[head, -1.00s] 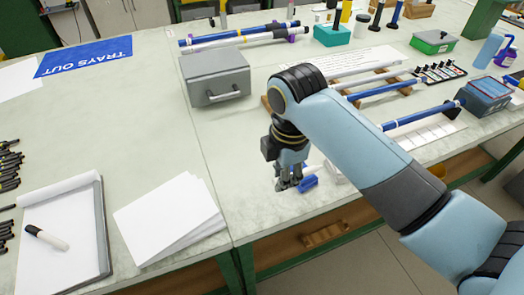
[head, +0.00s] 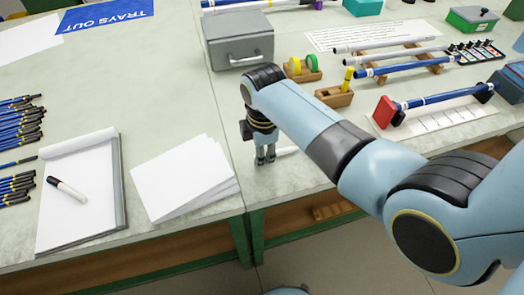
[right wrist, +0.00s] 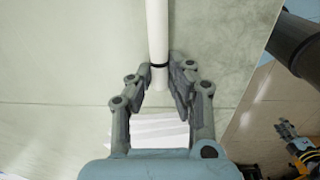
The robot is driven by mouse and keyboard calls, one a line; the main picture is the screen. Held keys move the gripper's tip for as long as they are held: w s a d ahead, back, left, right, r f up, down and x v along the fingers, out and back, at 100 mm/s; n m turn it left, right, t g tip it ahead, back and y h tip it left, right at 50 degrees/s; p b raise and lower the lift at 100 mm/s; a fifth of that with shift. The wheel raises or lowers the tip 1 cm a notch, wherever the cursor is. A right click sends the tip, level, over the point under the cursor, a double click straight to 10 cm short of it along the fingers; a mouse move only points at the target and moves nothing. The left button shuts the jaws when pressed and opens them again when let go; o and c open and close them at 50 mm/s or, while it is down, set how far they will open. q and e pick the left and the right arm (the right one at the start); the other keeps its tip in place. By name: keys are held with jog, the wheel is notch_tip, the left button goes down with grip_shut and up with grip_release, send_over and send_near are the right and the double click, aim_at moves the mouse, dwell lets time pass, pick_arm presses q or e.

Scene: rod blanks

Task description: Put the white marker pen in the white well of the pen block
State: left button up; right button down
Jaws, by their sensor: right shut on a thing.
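My right gripper (head: 265,158) is low over the bench near its front edge, right of the loose paper stack. In the right wrist view its fingers (right wrist: 160,88) are around a white pen-like rod with a black band (right wrist: 158,40), which I take as the white marker pen. Its pale end (head: 287,151) shows just right of the fingers in the head view. A wooden block (head: 335,98) with a yellow piece upright in it stands behind my right arm; I cannot tell whether it is the pen block, and no white well is visible.
A black-capped white marker (head: 68,190) lies on a notepad (head: 108,215) at left. Loose paper (head: 185,180) lies beside my right gripper. A grey box (head: 238,40), a tape holder (head: 302,72) and racked rods (head: 400,68) stand behind. My arm covers the bench at right.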

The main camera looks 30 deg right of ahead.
jog(key=shift+f, duration=0.15)
jog(key=c, duration=1.2)
grip_release()
jog(key=shift+c, duration=0.2)
